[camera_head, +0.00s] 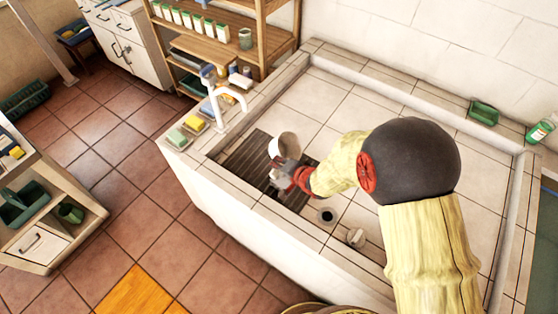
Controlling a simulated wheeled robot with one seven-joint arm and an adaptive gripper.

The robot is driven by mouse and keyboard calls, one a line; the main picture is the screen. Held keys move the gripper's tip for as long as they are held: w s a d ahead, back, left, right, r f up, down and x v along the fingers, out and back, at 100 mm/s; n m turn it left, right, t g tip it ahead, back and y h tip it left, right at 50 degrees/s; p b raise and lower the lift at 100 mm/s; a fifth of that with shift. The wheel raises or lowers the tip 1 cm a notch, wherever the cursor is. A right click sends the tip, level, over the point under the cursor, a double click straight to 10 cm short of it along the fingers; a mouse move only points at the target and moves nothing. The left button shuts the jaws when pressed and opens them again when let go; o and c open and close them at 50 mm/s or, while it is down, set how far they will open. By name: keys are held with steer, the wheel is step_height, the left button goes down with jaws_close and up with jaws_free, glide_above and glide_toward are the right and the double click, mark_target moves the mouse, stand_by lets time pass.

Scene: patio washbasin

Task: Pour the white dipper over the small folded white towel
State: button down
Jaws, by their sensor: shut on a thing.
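The white dipper (283,146) is in my gripper (278,172), held over the dark slatted rack at the left end of the tiled basin. The round white cup shows just beyond the fingers; its handle is mostly hidden by the gripper. My gripper is shut on it. A small off-white item (356,238) lies at the basin's near side, to the right of and nearer than the gripper. It may be the small folded white towel, but it is too small to tell. My gripper is well apart from it.
A white faucet (230,98) and sponges (194,124) stand at the left corner. A green dish (483,112) is on the far rim. The basin's middle floor is largely clear.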

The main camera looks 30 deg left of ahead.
steer(key=shift+a+r+h+p, duration=0.1)
steer(key=shift+r+h+p, duration=0.3)
steer(key=shift+r, duration=0.15)
steer(key=shift+h, duration=0.6)
steer(key=shift+r+n+h, duration=0.1)
steer(key=shift+n+h, duration=0.3)
steer(key=h+b, duration=0.1)
steer(key=b, duration=0.5)
steer(key=h+b, duration=0.1)
steer(key=b, duration=0.1)
steer(key=shift+r+b, duration=0.25)
steer(key=shift+b, duration=0.15)
steer(key=shift+r+n+h+b, duration=0.1)
steer(key=shift+n+h+b, duration=0.2)
steer(key=shift+b, duration=0.25)
